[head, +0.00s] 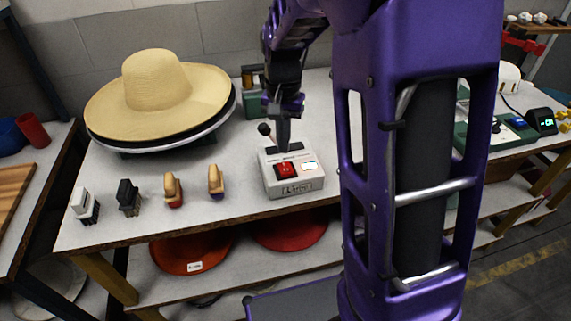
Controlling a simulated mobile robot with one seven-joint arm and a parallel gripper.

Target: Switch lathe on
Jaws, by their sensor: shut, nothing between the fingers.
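A light grey switch box (305,183) stands near the front edge of the table. My gripper (283,147) is shut and empty. It points down at the back of the box, just behind the red switch. I cannot tell whether its tip touches the box. Which way the switch is tipped is too small to tell.
A straw hat (157,82) on a round stand fills the table's back left. Several small brushes (172,190) stand along the front left. My purple column hides the right part of the table (115,225).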

